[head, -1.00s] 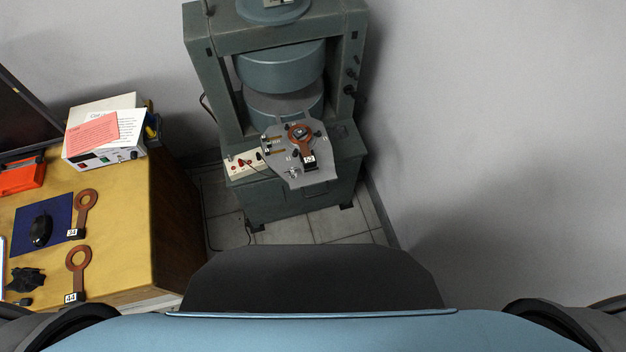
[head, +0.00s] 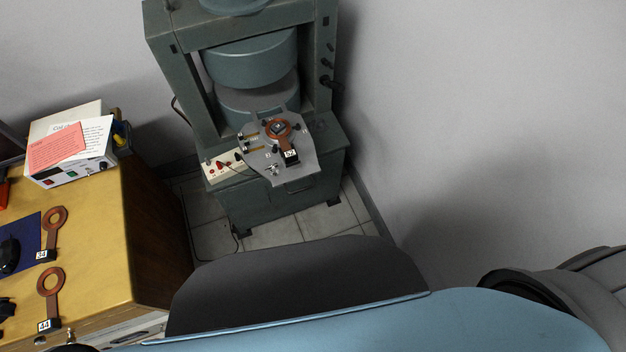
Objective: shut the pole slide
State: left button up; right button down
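The pole slide (head: 299,172) is a grey plate that sticks out from the gap of the green magnet (head: 252,62) toward me. A copper ring paddle with a black handle marked 52 (head: 288,146) lies on the plate. A small metal fitting (head: 272,169) sits near the plate's front left edge. The upper and lower round poles show behind the plate. Neither of my grippers shows; only parts of my own body are at the bottom and lower right.
A wooden desk (head: 100,235) at left holds two copper ring paddles marked 34 (head: 54,228) and 44 (head: 48,290), a blue mat (head: 28,232) and a white box with papers (head: 75,165). A terminal strip (head: 224,166) sits left of the slide. Tiled floor (head: 275,231) is clear before the magnet.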

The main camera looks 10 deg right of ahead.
aim_at(279, 173)
jog(key=u, duration=2.7)
jog(key=i, duration=0.6)
jog(key=z, duration=3.05)
